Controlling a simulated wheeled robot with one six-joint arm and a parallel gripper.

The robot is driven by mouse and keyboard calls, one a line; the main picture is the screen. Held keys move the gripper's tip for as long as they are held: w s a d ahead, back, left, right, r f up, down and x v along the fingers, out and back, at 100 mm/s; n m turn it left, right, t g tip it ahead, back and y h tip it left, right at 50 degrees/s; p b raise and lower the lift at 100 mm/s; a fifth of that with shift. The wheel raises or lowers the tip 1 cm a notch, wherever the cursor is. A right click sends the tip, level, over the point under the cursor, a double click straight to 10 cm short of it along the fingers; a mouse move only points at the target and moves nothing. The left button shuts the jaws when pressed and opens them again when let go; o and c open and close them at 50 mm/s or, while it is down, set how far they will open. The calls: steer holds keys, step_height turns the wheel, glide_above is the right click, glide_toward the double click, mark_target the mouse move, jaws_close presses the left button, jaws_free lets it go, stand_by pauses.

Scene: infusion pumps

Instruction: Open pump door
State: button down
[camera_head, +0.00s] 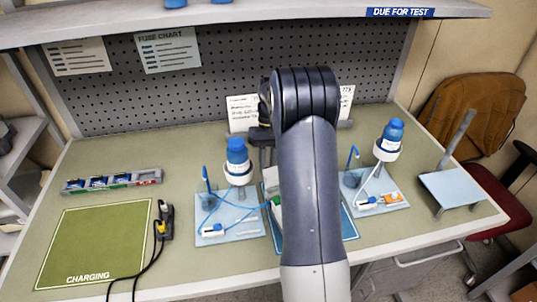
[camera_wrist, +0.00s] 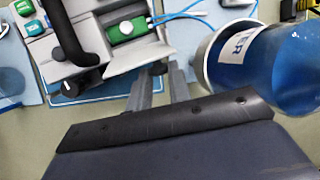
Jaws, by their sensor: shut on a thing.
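The pump (camera_wrist: 125,45) is pale grey and shows in the upper left of the wrist view, with a black curved handle (camera_wrist: 67,35), a green block (camera_wrist: 126,29) and a dark knob (camera_wrist: 70,88). My gripper (camera_wrist: 160,76) has its two grey fingers at the pump's lower right edge.
Bottle stands (camera_head: 237,160) (camera_head: 388,140) flank my arm. A charging mat (camera_head: 95,240), a rack of small devices (camera_head: 112,181) and black cables lie left. A light-blue stand (camera_head: 455,188) is at the right.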

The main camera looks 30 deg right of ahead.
stand_by(0.4)
steer(key=c, duration=1.3)
jaws_free()
steer(key=shift+w, duration=0.1)
steer(key=v, duration=1)
steer(key=shift+w+r+b, duration=0.2)
steer(key=shift+r+b, duration=0.05)
steer(key=shift+b, duration=0.1)
steer(key=shift+d+f, duration=0.1)
steer(key=x, duration=1)
steer(key=shift+s+f, duration=0.15)
steer(key=shift+s, duration=0.2)
